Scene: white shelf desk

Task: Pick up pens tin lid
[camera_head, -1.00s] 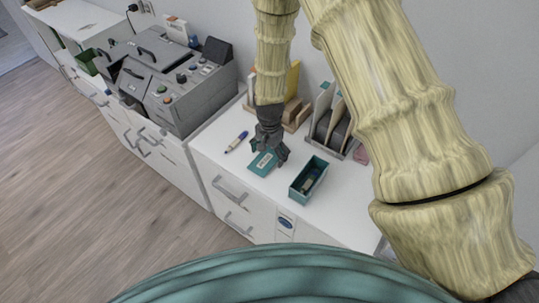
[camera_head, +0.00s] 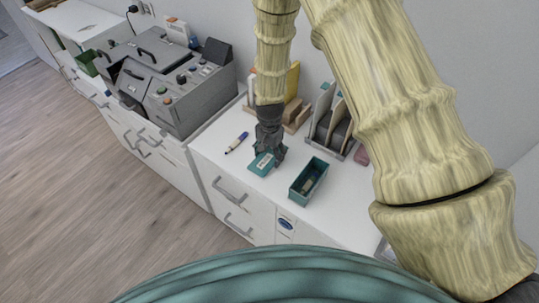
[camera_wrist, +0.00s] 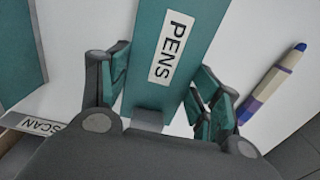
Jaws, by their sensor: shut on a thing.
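The pens tin lid is a flat teal plate with a white PENS label; it lies on the white desk top in the head view (camera_head: 262,164) and fills the upper middle of the wrist view (camera_wrist: 199,25). My gripper (camera_head: 268,155) points down at the lid. In the wrist view its two fingers (camera_wrist: 158,92) are on either side of the lid and shut on it. The lid looks at or very near the desk surface; I cannot tell whether it is raised. The open teal tin (camera_head: 308,180) stands to the right with something small inside.
A file rack (camera_head: 330,125) stands behind the tin. A grey machine (camera_head: 175,80) stands to the left. The desk's front edge is close.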

